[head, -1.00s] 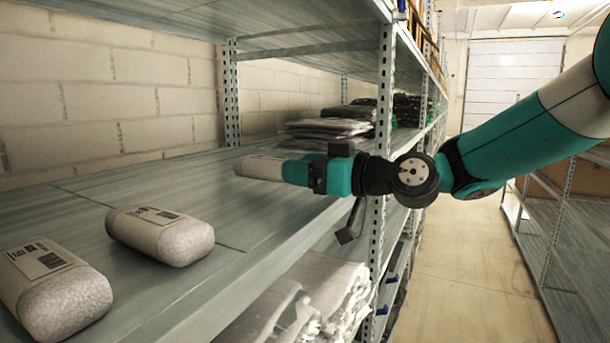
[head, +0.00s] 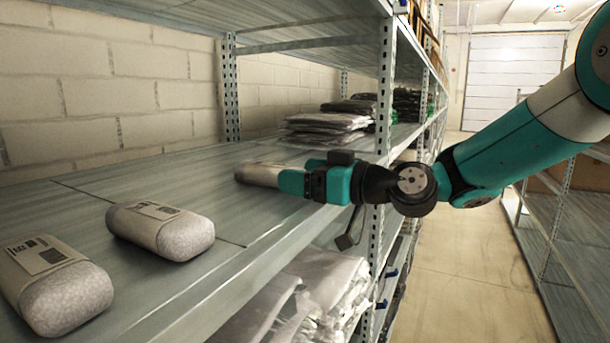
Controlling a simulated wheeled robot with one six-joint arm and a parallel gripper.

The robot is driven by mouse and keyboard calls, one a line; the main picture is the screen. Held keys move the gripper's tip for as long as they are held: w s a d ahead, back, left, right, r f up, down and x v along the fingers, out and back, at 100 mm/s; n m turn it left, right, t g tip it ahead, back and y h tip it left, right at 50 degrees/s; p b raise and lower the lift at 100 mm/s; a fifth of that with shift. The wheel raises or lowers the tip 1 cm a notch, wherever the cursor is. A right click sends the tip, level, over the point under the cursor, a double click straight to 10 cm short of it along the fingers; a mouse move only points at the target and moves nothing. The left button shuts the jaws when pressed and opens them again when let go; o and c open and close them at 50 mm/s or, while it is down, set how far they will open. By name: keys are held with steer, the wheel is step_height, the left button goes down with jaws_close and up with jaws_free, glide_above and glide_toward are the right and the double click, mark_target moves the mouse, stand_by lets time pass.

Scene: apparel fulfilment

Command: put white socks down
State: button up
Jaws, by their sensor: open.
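A pack of white socks (head: 257,173) rests on the grey metal shelf, at the far end of a row. My gripper (head: 284,179) reaches in from the right over the shelf's front edge, with its teal fingers at the near end of this pack. The gripper is open, and its fingers hide the pack's right end. Two similar sock packs with printed labels lie nearer on the same shelf, one in the middle (head: 161,230) and one at the lower left (head: 54,287).
Folded dark garments in bags (head: 325,127) are stacked farther along the shelf. A perforated upright post (head: 384,100) stands just beyond my gripper. Plastic-wrapped white items (head: 318,290) lie on the shelf below. The aisle floor (head: 465,250) is clear.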

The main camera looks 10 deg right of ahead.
steer(key=shift+s+d+b, duration=0.15)
steer(key=shift+d+b, duration=0.15)
steer(key=shift+b, duration=0.05)
steer(key=b+v, duration=0.5)
steer(key=v, duration=0.5)
steer(key=s+a+f+m+g+h, duration=0.1)
steer(key=s+a+f+g+h, duration=0.15)
steer(key=s+f, duration=0.3)
steer(key=s+a+f+g+h, duration=0.25)
steer(key=s+f+g, duration=0.2)
steer(key=s, duration=0.25)
steer(key=s+d+f+m+g+h, duration=0.1)
steer(key=s+d+f+h, duration=0.1)
steer(key=s, duration=0.4)
steer(key=s+d+f+m+g+h, duration=0.2)
steer(key=s+d+f+h, duration=0.1)
steer(key=s+f, duration=0.3)
steer(key=shift+d+f+h, duration=0.3)
steer(key=shift+f+h, duration=0.1)
steer(key=shift+s+f+b, duration=0.1)
steer(key=shift+b, duration=0.25)
